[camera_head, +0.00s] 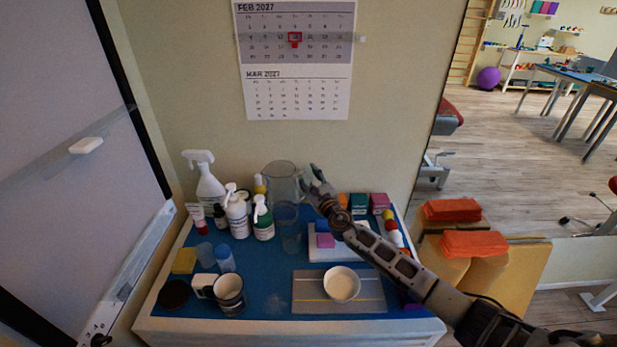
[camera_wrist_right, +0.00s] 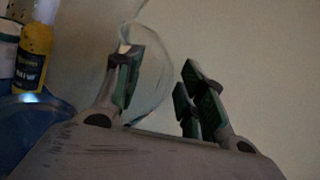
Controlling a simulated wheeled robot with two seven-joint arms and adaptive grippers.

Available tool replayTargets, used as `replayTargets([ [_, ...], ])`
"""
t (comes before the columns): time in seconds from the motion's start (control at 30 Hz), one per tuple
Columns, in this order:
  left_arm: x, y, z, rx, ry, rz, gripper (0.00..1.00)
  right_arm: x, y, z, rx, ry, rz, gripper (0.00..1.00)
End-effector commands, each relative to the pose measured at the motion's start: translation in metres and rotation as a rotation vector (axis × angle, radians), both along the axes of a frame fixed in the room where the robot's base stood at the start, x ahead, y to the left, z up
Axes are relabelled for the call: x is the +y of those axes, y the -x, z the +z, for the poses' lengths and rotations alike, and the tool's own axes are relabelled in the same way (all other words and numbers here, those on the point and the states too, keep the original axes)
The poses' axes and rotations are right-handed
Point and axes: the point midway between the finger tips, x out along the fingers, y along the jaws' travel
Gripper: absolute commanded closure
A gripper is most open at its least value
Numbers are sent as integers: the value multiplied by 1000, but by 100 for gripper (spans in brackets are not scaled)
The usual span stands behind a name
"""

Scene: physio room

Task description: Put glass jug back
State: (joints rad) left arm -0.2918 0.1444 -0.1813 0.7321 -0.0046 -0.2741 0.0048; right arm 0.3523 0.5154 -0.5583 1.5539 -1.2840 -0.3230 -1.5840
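The clear glass jug (camera_head: 283,180) stands upright near the back edge of the blue tabletop, by the wall. My right gripper (camera_head: 318,176) is at the jug's right side, with its fingers close to it. In the right wrist view the gripper (camera_wrist_right: 164,80) is open with a wide gap between its padded fingers. The jug's curved glass (camera_wrist_right: 155,75) shows faintly beside and behind the left finger, partly in the gap. I cannot tell whether finger and glass touch. My left gripper is not in view.
A clear tumbler (camera_head: 290,232) stands just in front of the jug. A spray bottle (camera_head: 208,184) and pump bottles (camera_head: 237,214) crowd the left. A yellow bottle (camera_wrist_right: 33,55) is left in the wrist view. A white bowl (camera_head: 342,284) sits on a grey mat (camera_head: 308,296) in front.

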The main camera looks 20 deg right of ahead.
Motion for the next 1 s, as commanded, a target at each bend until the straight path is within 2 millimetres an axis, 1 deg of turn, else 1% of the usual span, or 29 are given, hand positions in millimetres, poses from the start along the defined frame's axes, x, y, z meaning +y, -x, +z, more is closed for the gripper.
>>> replayTargets([
  [0.17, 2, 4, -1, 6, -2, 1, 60, -3, 12, -3, 2, 1, 0, 60],
  [0.43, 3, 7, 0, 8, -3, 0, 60, -7, 36, -6, 2, 1, -1, 60],
  [1.0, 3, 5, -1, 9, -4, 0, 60, -14, 87, -13, 2, 0, 0, 60],
])
